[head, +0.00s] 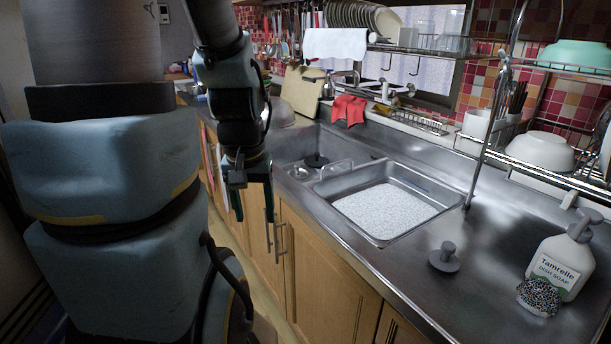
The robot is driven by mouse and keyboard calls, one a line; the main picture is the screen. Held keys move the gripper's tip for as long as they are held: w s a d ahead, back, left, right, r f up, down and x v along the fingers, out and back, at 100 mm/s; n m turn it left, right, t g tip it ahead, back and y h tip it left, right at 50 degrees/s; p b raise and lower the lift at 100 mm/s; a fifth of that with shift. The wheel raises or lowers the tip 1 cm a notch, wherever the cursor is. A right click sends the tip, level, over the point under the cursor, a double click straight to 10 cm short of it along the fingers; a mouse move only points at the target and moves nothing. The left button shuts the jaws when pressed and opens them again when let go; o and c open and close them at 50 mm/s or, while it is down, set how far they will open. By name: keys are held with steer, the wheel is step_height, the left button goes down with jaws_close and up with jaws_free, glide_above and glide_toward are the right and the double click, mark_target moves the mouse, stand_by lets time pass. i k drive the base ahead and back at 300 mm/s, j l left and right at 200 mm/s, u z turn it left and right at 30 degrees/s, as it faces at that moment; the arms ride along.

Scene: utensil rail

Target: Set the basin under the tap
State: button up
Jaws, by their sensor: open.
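A rectangular steel basin (453,206) with a white speckled surface inside sits in the right part of the sink. The sink's left part (345,145) shows a dark round drain piece. A silver tap (384,90) is at the wall behind the sink, partly hidden among other items; I cannot make out clearly where its spout ends. My gripper (254,206) hangs fingers-down in front of the cabinet doors, left of the sink and apart from the basin. It is open, and nothing shows between its fingers.
A grey knobbed disc (445,259) and a dish soap bottle (562,262) with a speckled sponge (539,297) stand on the right counter. A thin rack post (487,140) rises beside the basin. White bowls sit at right.

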mark_target(384, 199)
steer(key=i+j+z, duration=0.5)
steer(key=i+j, duration=0.2)
steer(key=j, duration=0.15)
